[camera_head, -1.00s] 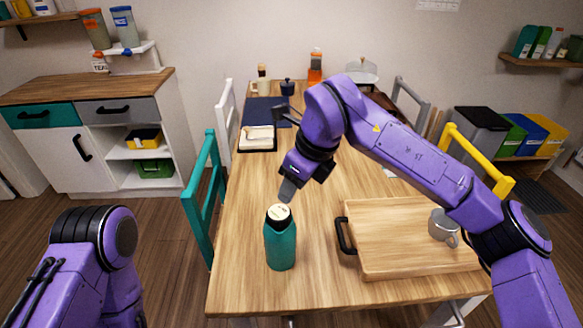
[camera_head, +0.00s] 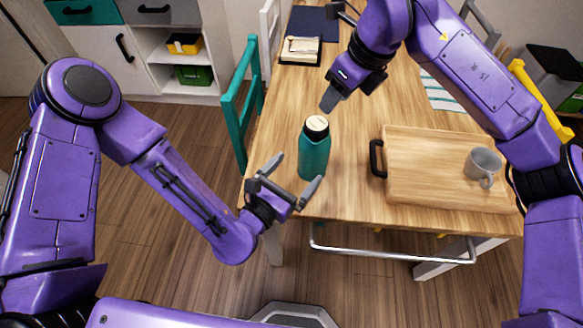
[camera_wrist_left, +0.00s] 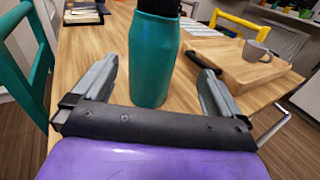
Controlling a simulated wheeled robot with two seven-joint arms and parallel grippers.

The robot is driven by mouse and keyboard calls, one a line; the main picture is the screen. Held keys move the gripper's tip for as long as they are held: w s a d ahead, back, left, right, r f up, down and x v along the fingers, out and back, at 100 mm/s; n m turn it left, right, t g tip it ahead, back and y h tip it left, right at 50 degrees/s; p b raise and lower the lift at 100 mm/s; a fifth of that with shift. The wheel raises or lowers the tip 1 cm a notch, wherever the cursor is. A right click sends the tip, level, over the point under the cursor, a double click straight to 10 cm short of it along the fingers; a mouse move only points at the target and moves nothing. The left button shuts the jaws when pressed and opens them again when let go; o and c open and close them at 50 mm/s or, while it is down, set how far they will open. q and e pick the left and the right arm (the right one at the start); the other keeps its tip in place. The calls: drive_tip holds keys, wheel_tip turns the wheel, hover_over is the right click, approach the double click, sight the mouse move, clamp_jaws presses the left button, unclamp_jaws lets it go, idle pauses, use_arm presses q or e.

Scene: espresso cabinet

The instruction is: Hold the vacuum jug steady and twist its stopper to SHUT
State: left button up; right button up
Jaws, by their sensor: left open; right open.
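The teal vacuum jug (camera_head: 314,156) stands upright near the front edge of the wooden table. Its pale round stopper (camera_head: 317,123) faces up; any marking on it is too small to read. My left gripper (camera_head: 292,173) is open at the table's front edge, just short of the jug's lower left side. In the left wrist view the jug (camera_wrist_left: 154,60) stands between and beyond the open fingers, and its top is cut off or hidden. My right gripper (camera_head: 329,101) points down just above and behind the stopper, apart from it, with nothing visible in it.
A wooden tray (camera_head: 430,150) with a black handle (camera_head: 376,158) lies right of the jug and carries a grey mug (camera_head: 482,164). A teal chair (camera_head: 240,105) stands at the table's left side. The table between is clear.

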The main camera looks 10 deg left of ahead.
sight(316, 140)
use_arm(q)
drive_tip(key=shift+w+a+r+n+t, duration=0.2)
drive_tip(key=shift+w+r+n+t, duration=0.1)
drive_tip(key=shift+w+n, duration=0.1)
drive_tip(key=shift+w+d+r, duration=0.1)
drive_tip(key=shift+w, duration=0.2)
drive_tip(key=x, duration=0.9)
drive_tip(key=shift+w+d, duration=0.1)
drive_tip(key=shift+w, duration=0.2)
